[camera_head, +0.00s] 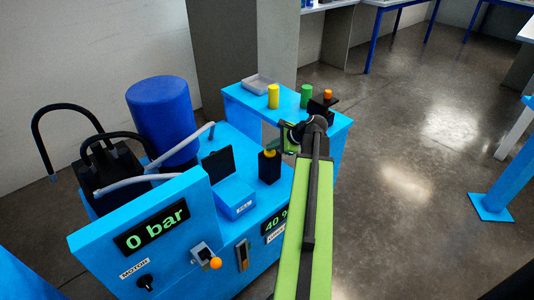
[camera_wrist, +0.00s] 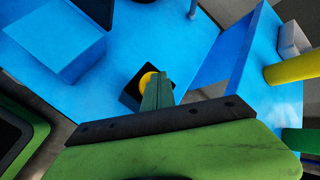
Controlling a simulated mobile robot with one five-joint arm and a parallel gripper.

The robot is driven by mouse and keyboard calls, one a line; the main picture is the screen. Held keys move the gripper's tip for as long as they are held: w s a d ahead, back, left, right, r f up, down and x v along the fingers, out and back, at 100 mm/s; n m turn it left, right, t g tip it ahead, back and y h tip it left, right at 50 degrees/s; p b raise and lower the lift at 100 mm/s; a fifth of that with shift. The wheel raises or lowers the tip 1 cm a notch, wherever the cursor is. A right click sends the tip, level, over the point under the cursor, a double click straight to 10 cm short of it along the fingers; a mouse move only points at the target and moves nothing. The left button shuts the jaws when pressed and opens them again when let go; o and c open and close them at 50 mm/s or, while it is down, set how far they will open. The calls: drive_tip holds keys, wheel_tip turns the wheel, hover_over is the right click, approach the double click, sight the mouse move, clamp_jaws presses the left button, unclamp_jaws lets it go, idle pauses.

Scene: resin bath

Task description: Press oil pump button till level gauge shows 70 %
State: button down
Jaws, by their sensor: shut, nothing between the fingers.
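The oil pump button looks to be the yellow round button on a black box (camera_head: 269,168) on the blue machine; its yellow top also shows in the wrist view (camera_wrist: 146,80). My gripper (camera_head: 272,152) is shut and empty, its green fingertips at the button. In the wrist view the closed fingertips (camera_wrist: 158,80) overlap the button's right side and hide part of it. I cannot tell whether they touch or press it. The level display (camera_head: 274,221) reads about 40 %, its right end hidden by my arm.
A pressure display (camera_head: 152,230) reads 0 bar. Below are a black motor knob (camera_head: 145,282) and an orange-tipped lever (camera_head: 215,263). A blue box (camera_head: 233,196) stands left of the button. Yellow (camera_head: 273,97) and green (camera_head: 306,96) cylinders stand on the table behind. Open floor lies right.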

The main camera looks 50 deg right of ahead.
sight(272, 152)
drive_tip(key=shift+f+b, duration=0.35)
drive_tip(key=shift+f, duration=0.05)
drive_tip(key=shift+r, duration=0.1)
idle(0.4)
drive_tip(key=shift+r+p, duration=1.25)
drive_tip(key=shift+p, duration=0.1)
drive_tip(key=shift+r, duration=0.1)
wheel_tip(272, 152, up, 5)
drive_tip(key=p, duration=0.5)
idle(1.7)
